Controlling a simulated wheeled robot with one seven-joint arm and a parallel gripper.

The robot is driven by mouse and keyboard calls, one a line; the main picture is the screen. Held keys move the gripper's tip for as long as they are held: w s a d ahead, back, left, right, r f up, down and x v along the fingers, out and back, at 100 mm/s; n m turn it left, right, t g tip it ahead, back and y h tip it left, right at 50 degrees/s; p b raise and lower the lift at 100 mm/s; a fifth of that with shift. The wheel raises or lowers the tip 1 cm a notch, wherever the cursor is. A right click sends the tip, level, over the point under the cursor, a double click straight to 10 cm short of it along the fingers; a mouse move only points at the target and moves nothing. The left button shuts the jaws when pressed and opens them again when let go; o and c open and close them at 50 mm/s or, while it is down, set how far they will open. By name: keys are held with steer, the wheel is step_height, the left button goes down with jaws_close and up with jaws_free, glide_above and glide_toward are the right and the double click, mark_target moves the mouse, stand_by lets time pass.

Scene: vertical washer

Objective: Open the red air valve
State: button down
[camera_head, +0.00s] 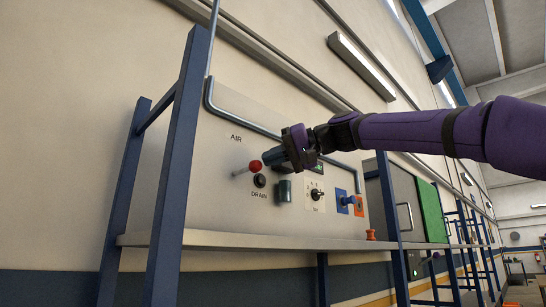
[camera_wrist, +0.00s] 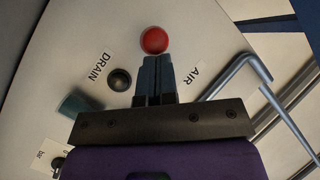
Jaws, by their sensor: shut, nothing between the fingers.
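The red air valve (camera_head: 255,165) is a round red knob at the end of a pale stem on the panel, below the AIR label (camera_head: 236,137). In the wrist view the red knob (camera_wrist: 154,40) sits just beyond my fingertips, at the top centre. My gripper (camera_head: 270,158) is shut and empty, its fingertips close beside the knob. In the wrist view its two fingers (camera_wrist: 155,62) lie together, pointing at the knob. I cannot tell whether they touch it.
A black DRAIN knob (camera_head: 259,181) is just below the red valve. A dark cylinder (camera_head: 284,191), a black switch (camera_head: 316,194) and a blue fitting (camera_head: 343,197) are to the right. A bent pipe (camera_head: 235,117) runs above. Blue posts (camera_head: 181,150) and a ledge (camera_head: 220,240) frame the panel.

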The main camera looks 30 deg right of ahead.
steer(key=shift+f, duration=0.1)
steer(key=shift+s+f, duration=0.1)
steer(key=shift+f, duration=0.15)
steer(key=shift+f+n+t+y, duration=0.3)
steer(key=shift+f+t+y, duration=0.1)
steer(key=shift+f+t, duration=0.1)
steer(key=shift+f, duration=0.65)
steer(key=shift+w+f, duration=0.2)
steer(key=shift+f, duration=1)
steer(key=shift+w+f, duration=0.15)
steer(key=shift+f, duration=0.25)
